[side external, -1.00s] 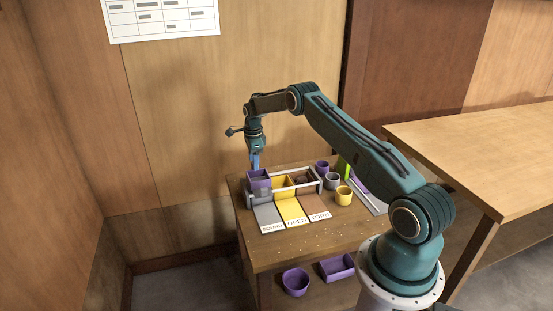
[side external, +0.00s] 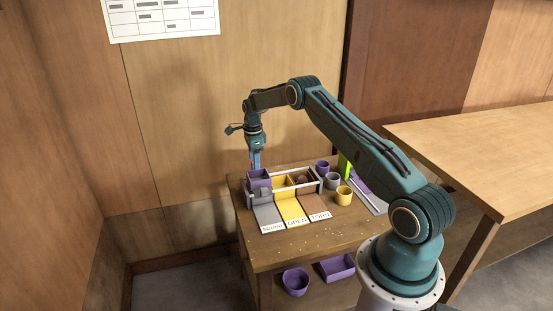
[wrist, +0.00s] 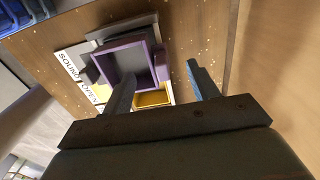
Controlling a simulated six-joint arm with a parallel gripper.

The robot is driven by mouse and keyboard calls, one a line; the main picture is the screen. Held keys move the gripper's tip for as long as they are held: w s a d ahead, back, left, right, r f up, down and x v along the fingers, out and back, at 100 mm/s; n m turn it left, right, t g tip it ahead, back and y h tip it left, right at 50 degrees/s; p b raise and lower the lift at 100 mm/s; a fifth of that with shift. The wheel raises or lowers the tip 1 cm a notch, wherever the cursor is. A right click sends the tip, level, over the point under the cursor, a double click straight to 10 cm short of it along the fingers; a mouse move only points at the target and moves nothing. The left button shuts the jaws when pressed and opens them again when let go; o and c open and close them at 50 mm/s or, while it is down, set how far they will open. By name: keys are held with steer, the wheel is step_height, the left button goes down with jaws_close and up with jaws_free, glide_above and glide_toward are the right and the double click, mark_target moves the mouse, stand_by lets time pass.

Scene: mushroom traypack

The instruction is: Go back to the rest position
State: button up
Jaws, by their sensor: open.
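My gripper (side external: 256,163) hangs fingers-down just behind the back left of a sorting rack (side external: 319,184). A purple box (side external: 259,184) sits in the rack's left compartment, above the grey SOUND panel (side external: 267,217). In the wrist view my gripper (wrist: 159,70) has its fingers spread wide. The purple box (wrist: 157,52) shows beyond and partly between them, with a grey inside that looks empty. The left finger covers part of its near edge. I see nothing held.
The yellow OPEN panel (side external: 291,211) and brown TORN panel (side external: 316,206) slope from the other compartments. Purple, grey and yellow cups (side external: 343,196) and a green upright (side external: 345,167) stand right of the rack. Purple containers (side external: 295,281) lie below. The table front (side external: 310,240) is mostly clear, with small crumbs.

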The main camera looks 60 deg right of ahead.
steer(key=shift+r, duration=0.5)
steer(key=shift+r, duration=0.1)
steer(key=shift+r, duration=0.25)
steer(key=a+r+n+t, duration=0.1)
steer(key=a+r+n, duration=0.65)
steer(key=r, duration=0.75)
steer(key=s+a+r+n+t, duration=0.2)
steer(key=s+a+r+n, duration=0.3)
steer(key=s+a+r, duration=0.6)
steer(key=s+a+r+n+t, duration=0.1)
steer(key=s+a+r+n, duration=0.6)
steer(key=s+a, duration=0.4)
steer(key=s+a+f+n, duration=0.1)
steer(key=s+a+n, duration=0.1)
steer(key=s, duration=0.5)
steer(key=s+a+f+n+t, duration=0.1)
steer(key=s+f+n, duration=0.1)
steer(key=s+n, duration=0.3)
steer(key=s, duration=0.2)
steer(key=shift+s+a+f+t, duration=0.2)
steer(key=shift+s+a+t, duration=0.1)
steer(key=shift+a, duration=0.05)
